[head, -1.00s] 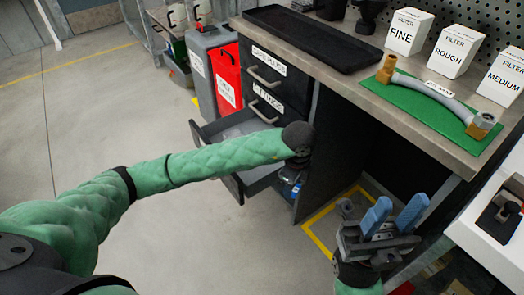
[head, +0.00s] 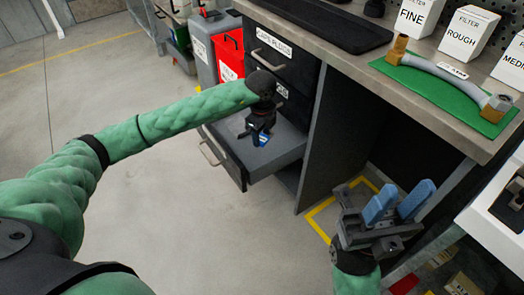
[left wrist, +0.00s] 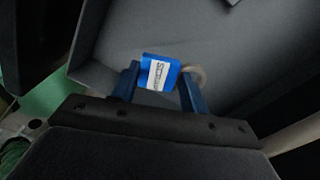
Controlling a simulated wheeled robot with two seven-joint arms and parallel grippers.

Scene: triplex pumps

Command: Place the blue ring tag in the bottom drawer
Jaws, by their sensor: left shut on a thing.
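The blue ring tag (left wrist: 160,74) is held between the blue fingers of my left gripper (left wrist: 158,88) in the left wrist view, with a pale ring at its right side. In the head view my left gripper (head: 260,138) is over the open bottom drawer (head: 280,153), and a bit of the blue tag (head: 264,140) shows there. The drawer's grey inside lies beyond the tag in the wrist view. I cannot tell whether the tag touches the drawer floor. My right gripper (head: 398,202) is open and empty, its blue fingers apart, at the lower right.
The workbench (head: 430,110) carries a black tray (head: 320,22), filter boxes (head: 468,38) and a hose on a green mat (head: 440,92). Closed drawers (head: 275,55) sit above the open one. A red bin (head: 230,55) stands behind it. Floor at the left is clear.

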